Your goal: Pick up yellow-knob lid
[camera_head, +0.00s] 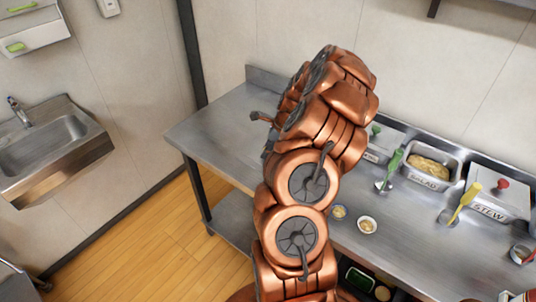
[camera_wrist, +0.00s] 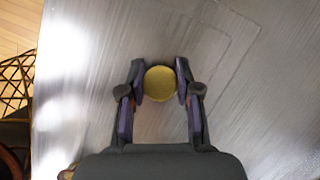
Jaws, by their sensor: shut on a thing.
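The round yellow knob (camera_wrist: 160,83) of the lid sits between my fingertips in the wrist view. My gripper (camera_wrist: 158,86) is shut on it from both sides. Brushed steel (camera_wrist: 215,60) with faint straight lines lies around and beyond the knob. I cannot tell the lid's outline from the worktop there, or whether the lid is lifted. In the head view my arm hides the yellow knob and the lid.
The steel worktop (camera_head: 215,130) is bare at the left. An open salad container (camera_head: 431,184), a red-knob stew container (camera_head: 488,213), a green ladle (camera_head: 389,170), a yellow ladle (camera_head: 464,201) and small bowls (camera_head: 367,225) stand right of my arm. A sink (camera_head: 50,145) is far left.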

